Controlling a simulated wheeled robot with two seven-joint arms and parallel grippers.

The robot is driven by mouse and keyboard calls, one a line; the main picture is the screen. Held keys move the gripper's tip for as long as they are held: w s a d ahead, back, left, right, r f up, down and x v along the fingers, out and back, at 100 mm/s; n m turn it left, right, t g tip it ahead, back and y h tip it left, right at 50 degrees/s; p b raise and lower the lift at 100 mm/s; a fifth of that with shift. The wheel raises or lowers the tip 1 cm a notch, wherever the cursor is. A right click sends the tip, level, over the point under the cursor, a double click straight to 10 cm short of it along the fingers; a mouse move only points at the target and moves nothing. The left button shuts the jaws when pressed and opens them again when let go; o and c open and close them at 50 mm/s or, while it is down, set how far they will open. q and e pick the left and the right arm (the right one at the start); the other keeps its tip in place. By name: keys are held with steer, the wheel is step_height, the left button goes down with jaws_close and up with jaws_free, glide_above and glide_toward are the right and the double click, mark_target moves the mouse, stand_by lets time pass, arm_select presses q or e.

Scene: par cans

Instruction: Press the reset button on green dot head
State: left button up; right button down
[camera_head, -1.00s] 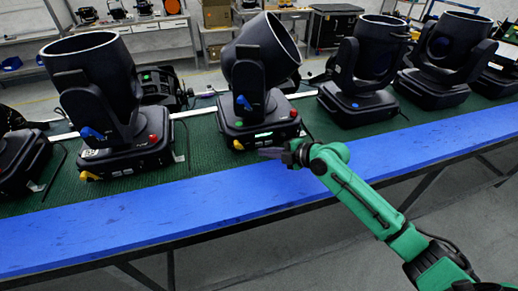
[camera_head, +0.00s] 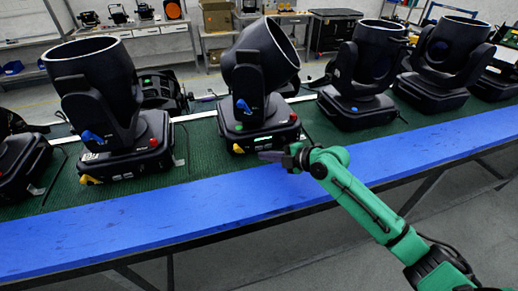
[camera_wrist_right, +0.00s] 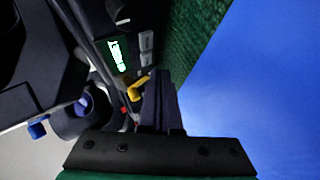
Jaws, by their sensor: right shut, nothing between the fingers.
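The green dot head (camera_head: 258,88) is a black moving-head lamp with a tilted barrel, in the middle of the bench row in the head view. A green dot (camera_head: 239,127) marks its base. The base front has a lit green display (camera_head: 266,139), a red knob (camera_head: 292,117) and a yellow part (camera_head: 238,149). The display (camera_wrist_right: 117,55) also shows in the right wrist view, beside grey buttons (camera_wrist_right: 145,41). I cannot tell which control is the reset button. My right gripper (camera_head: 268,155) is shut and empty, just in front of the base. Contact cannot be made out. My left gripper is out of view.
Another lamp (camera_head: 95,75) stands to the left. A lamp with a blue dot (camera_head: 358,75) and more lamps stand to the right. They rest on a green mat (camera_head: 200,155). The blue bench edge (camera_head: 130,215) in front is clear.

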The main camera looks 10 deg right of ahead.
stand_by(0.8)
steer(key=shift+w+f+b, duration=0.15)
steer(key=shift+w+b, duration=0.15)
steer(key=shift+b, duration=0.3)
steer(key=shift+w, duration=0.15)
steer(key=shift+w+b, duration=0.35)
steer(key=shift+b, duration=0.15)
steer(key=shift+s, duration=0.15)
stand_by(0.5)
steer(key=shift+s, duration=0.65)
